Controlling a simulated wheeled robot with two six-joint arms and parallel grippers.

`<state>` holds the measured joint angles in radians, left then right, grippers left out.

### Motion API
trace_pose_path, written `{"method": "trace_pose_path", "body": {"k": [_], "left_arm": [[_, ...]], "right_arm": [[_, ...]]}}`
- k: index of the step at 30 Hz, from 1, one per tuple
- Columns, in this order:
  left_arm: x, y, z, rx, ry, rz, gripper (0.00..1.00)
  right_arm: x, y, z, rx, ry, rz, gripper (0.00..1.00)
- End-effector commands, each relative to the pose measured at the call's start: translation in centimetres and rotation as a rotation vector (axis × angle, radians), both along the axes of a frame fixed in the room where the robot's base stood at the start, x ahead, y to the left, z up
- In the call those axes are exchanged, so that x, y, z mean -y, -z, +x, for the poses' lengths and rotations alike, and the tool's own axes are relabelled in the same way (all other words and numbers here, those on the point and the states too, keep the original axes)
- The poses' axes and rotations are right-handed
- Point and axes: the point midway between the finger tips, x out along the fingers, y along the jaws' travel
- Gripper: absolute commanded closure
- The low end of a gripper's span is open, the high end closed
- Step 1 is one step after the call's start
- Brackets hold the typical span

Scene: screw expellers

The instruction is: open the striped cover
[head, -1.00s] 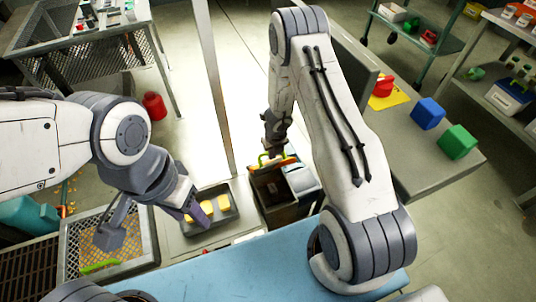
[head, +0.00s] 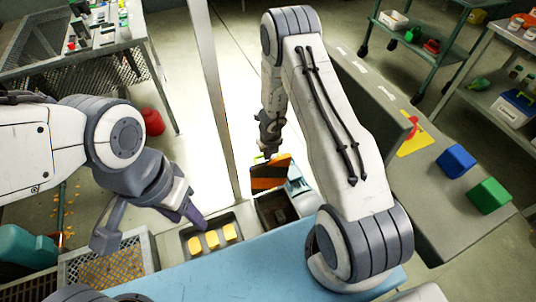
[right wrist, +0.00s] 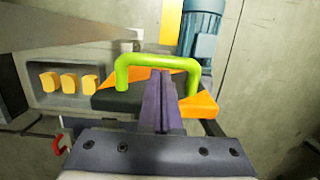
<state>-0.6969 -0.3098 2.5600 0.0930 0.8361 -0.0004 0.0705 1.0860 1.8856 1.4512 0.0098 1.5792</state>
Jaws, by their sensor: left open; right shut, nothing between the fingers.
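The striped cover (head: 270,173), orange and black, stands tilted up at the back of a dark open bin (head: 272,207) in the head view. My right gripper (head: 267,152) is at its upper edge. In the right wrist view, the right gripper's purple fingers (right wrist: 160,85) are shut together with nothing between them, overlapping the cover's green handle (right wrist: 127,68); I cannot tell whether they touch it. Parts of the orange and black cover (right wrist: 198,104) show on both sides of the fingers. My left gripper (head: 194,217) is open and empty above a grey tray, apart from the cover.
The grey tray (head: 245,215) holds yellow blocks (head: 212,240) left of the bin. A mesh basket (head: 148,250) is further left. A pole (head: 218,100) rises behind the tray. A side counter at right carries a blue block (head: 457,160) and a green block (head: 489,195).

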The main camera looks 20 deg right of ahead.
Motion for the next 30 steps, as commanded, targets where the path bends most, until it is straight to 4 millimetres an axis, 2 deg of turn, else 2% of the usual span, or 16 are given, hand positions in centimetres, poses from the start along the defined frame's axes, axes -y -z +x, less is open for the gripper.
{"method": "trace_pose_path", "body": {"k": [13,16,20,24,30], "left_arm": [[0.0,0.0,0.0,0.0,0.0,0.0,0.5],[0.0,-0.4,0.0,0.0,0.0,0.0,0.5],[0.0,-1.7,0.0,0.0,0.0,0.0,0.5],[0.0,-3.7,0.0,0.0,0.0,0.0,0.5],[0.0,-5.9,0.0,0.0,0.0,0.0,0.5]], "right_arm": [[0.0,0.0,0.0,0.0,0.0,0.0,1.0],[0.0,-0.6,0.0,0.001,0.0,0.0,1.0],[0.0,-2.5,-0.3,0.001,0.0,0.0,1.0],[0.0,-5.6,-0.8,0.001,-0.001,0.0,1.0],[0.0,-9.0,-1.3,0.001,-0.002,0.0,1.0]]}}
